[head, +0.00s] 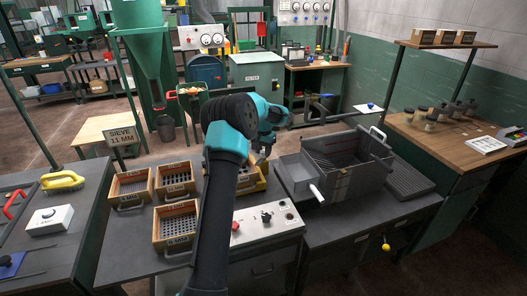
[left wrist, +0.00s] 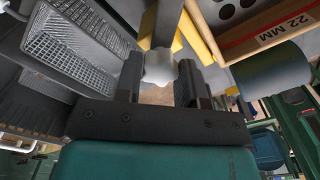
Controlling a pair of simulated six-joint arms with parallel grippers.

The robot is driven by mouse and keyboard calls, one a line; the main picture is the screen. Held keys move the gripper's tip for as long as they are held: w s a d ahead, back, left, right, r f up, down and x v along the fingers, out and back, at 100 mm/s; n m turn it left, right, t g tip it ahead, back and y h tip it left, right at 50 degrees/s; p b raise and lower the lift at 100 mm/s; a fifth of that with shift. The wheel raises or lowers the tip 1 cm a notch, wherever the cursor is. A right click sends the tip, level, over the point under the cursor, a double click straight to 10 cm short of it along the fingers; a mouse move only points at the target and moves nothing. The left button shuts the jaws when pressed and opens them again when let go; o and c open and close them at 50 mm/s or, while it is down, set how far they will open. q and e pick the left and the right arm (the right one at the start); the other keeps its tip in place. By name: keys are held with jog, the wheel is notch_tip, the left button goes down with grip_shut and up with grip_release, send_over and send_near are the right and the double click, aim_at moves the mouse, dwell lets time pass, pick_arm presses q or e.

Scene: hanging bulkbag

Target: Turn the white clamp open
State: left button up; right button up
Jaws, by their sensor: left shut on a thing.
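The white clamp (left wrist: 160,66) shows in the left wrist view as a rounded white piece between my fingers, at the end of a dark bar. My left gripper (left wrist: 160,82) is shut on it, with one dark finger on each side. In the head view my left gripper (head: 262,154) is over the back of the middle bench, beside the yellow-edged sieve holder. The clamp cannot be made out there; my arm and gripper cover much of that spot. My right gripper is in neither view.
A grey metal box (head: 345,165) with a white handle (head: 317,193) stands right of my gripper. Wooden sieve boxes (head: 174,220) are to the left. A control panel (head: 262,224) with knobs is in front. A wooden sieve marked 22 MM (left wrist: 270,30) is close to my gripper.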

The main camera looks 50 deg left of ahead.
aim_at(263, 151)
pick_arm(q)
jog(key=n, duration=0.4)
jog(key=shift+n, duration=0.3)
jog(key=n, duration=0.5)
dwell(0.3)
jog(key=o, duration=0.9)
jog(key=shift+r, duration=0.15)
notch_tip(263, 151, up, 17)
jog(key=shift+r, duration=0.1)
dwell(0.5)
